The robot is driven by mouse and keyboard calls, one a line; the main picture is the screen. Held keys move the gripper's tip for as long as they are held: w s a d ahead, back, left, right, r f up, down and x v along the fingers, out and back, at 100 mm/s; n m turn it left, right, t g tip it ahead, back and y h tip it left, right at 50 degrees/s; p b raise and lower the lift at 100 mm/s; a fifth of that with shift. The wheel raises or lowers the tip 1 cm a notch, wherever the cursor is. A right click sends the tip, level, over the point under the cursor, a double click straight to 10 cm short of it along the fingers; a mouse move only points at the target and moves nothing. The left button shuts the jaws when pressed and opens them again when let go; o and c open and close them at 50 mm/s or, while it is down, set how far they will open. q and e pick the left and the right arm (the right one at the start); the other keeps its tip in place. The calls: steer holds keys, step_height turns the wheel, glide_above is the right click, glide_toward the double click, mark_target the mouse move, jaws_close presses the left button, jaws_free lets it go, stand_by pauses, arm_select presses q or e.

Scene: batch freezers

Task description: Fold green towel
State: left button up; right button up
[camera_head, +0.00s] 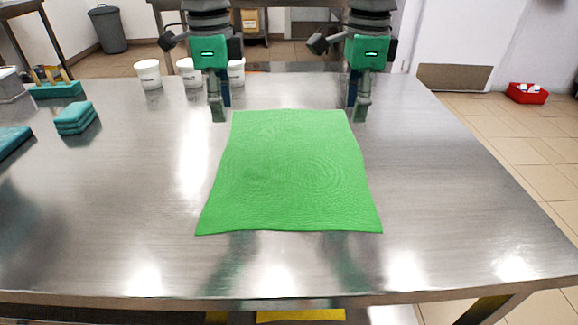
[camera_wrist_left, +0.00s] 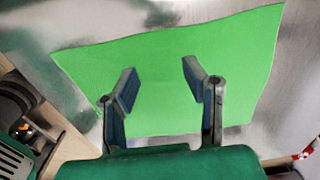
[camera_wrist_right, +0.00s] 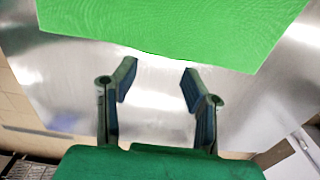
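The green towel (camera_head: 290,170) lies flat and spread out on the metal table, with slightly wavy edges. My left gripper (camera_head: 219,114) is open and empty by the towel's far left corner in the head view. In the left wrist view its fingers (camera_wrist_left: 158,80) stand apart over the towel (camera_wrist_left: 210,60). My right gripper (camera_head: 361,110) is open and empty by the far right corner. In the right wrist view its fingers (camera_wrist_right: 158,76) are apart over bare metal, just off an edge of the towel (camera_wrist_right: 180,25). Neither gripper visibly pinches the cloth.
The steel table (camera_head: 450,220) is clear around the towel. Folded teal cloths (camera_head: 76,118) lie at the left. White cups (camera_head: 148,74) stand at the far edge, some near my left gripper. A red box (camera_head: 527,93) is on the floor at right.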

mark_target(230, 156)
arm_select(q)
steer(key=shift+d+f+b, duration=0.2)
steer(key=shift+f+b, duration=0.2)
steer(key=shift+f, duration=0.7)
arm_select(e)
steer(key=shift+d+f, duration=0.2)
steer(key=shift+f, duration=0.95)
arm_select(q)
steer(key=shift+f, duration=3.55)
arm_select(e)
steer(key=shift+a+f, duration=0.1)
steer(key=shift+f, duration=3.45)
arm_select(q)
steer(key=shift+f, duration=0.1)
steer(key=shift+c, duration=0.2)
arm_select(e)
steer(key=shift+f, duration=0.1)
steer(key=shift+c, duration=0.2)
